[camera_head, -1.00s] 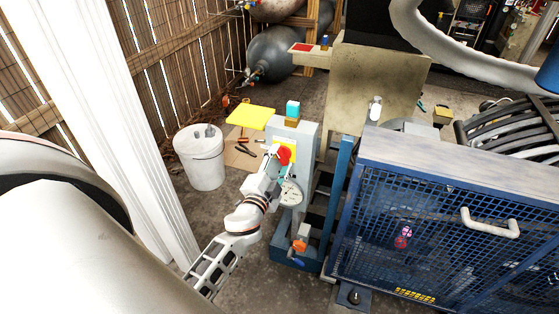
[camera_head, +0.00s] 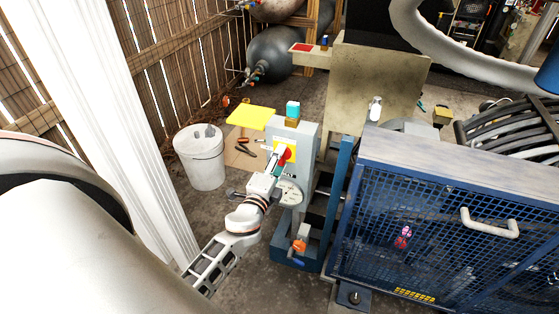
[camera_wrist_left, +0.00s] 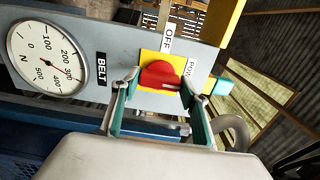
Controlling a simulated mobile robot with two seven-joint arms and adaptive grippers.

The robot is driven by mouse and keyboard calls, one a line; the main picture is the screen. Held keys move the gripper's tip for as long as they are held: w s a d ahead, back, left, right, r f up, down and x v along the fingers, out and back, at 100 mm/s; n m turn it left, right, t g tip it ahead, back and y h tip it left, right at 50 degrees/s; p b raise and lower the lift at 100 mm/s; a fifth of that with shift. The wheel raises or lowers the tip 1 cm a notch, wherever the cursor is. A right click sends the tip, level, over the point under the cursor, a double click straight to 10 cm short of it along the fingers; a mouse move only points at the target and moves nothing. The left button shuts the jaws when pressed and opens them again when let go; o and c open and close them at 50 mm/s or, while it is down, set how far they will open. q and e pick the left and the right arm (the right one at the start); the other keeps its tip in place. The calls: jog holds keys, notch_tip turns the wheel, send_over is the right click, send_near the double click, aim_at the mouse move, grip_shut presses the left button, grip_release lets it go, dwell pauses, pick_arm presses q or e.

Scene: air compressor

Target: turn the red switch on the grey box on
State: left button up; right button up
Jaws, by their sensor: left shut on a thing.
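The grey box (camera_head: 308,140) stands upright left of the blue mesh cage. Its red switch (camera_head: 289,153) sits on a yellow plate (camera_head: 280,151). In the left wrist view the red switch (camera_wrist_left: 159,75) is a round knob with a pale mark, near labels "OFF" (camera_wrist_left: 167,38) and one partly hidden that seems to read "POWER". My left gripper (camera_head: 281,160) is at the switch. In the left wrist view its green-lined fingers (camera_wrist_left: 160,92) stand either side of the knob, shut on it. The fingers partly hide the yellow plate. My right gripper is not in view.
A round gauge (camera_wrist_left: 47,58) and a "BELT" label (camera_wrist_left: 101,69) are on the box beside the switch. A white bucket (camera_head: 199,157) stands left, and the blue mesh cage (camera_head: 440,240) is close on the right.

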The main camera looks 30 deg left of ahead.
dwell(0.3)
pick_arm(q)
jog(key=o, duration=1.1)
jog(key=v, duration=0.7)
jog(key=shift+s, duration=0.25)
jog(key=shift+d, duration=0.15)
jog(key=s+d+f+n+g+h, duration=0.3)
jog(key=s+d+f+n, duration=0.2)
jog(key=f, duration=0.5)
jog(key=s+d+f+n+g+h, duration=0.3)
jog(key=s+d+f+n, duration=0.3)
jog(key=s+d+f, duration=0.4)
jog(key=shift+s+g+h, duration=0.3)
jog(key=shift+s+g, duration=0.2)
jog(key=shift+s, duration=0.65)
